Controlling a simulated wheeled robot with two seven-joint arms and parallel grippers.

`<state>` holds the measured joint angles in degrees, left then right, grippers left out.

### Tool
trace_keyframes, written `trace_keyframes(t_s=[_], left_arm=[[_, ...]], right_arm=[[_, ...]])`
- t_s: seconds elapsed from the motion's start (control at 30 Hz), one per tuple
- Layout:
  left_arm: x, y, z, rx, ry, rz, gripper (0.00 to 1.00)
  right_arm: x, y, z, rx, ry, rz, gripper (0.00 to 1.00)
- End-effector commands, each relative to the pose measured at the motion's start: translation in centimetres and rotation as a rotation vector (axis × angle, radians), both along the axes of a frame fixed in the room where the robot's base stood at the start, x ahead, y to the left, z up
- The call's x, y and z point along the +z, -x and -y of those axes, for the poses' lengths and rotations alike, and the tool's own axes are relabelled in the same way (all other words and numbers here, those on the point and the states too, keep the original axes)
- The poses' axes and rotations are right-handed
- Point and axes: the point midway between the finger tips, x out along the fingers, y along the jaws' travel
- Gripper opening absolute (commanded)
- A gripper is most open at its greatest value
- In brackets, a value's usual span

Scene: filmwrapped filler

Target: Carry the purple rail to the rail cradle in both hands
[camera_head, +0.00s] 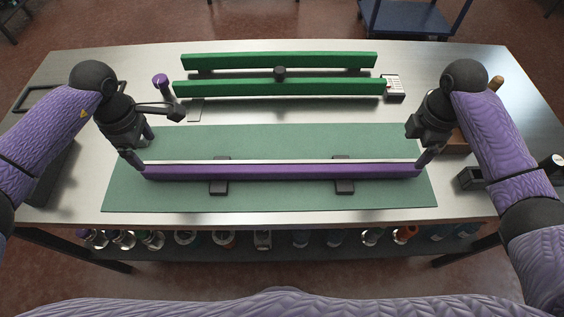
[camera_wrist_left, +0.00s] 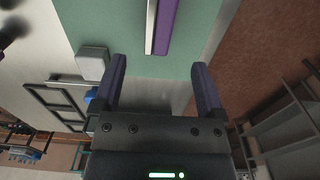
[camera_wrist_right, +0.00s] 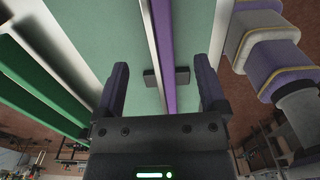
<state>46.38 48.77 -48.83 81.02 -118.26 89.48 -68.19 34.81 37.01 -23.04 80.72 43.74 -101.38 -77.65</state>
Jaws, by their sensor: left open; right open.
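The purple rail (camera_head: 280,173) lies left to right along a green mat, resting on two dark blocks; a pale strip runs along its far edge. My left gripper (camera_head: 134,160) is open above the rail's left end, which shows beyond the fingertips in the left wrist view (camera_wrist_left: 165,28). My right gripper (camera_head: 424,160) is open at the rail's right end; in the right wrist view the rail (camera_wrist_right: 163,50) runs between its spread fingers. Neither gripper holds anything. Two long green bars (camera_head: 280,88) stand at the back with a dark piece between them; I cannot tell whether these form the rail cradle.
The green mat (camera_head: 270,145) covers the front of the metal table (camera_head: 80,190). A purple-topped post (camera_head: 160,80) stands left of the green bars, and a small keypad-like box (camera_head: 393,86) right of them. A dark box (camera_head: 469,178) sits at right. Several items stand on the lower shelf.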

Motion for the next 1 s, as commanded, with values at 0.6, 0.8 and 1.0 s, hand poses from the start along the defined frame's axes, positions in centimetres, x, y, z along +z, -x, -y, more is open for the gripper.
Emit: trace_keyframes(t_s=[0.6, 0.8, 1.0], left_arm=[[-9.1, 0.0, 0.1, 0.003, 0.003, -0.001, 0.91], [-10.0, 0.0, 0.1, 0.001, 0.003, 0.0, 0.91], [-9.9, 0.0, 0.1, 0.001, 0.003, 0.0, 0.91]], right_arm=[[-9.1, 0.0, 0.0, -0.003, -0.002, -0.002, 0.91], [-10.0, 0.0, 0.0, -0.002, 0.0, -0.001, 0.91], [-10.0, 0.0, 0.0, -0.002, 0.0, -0.001, 0.91]])
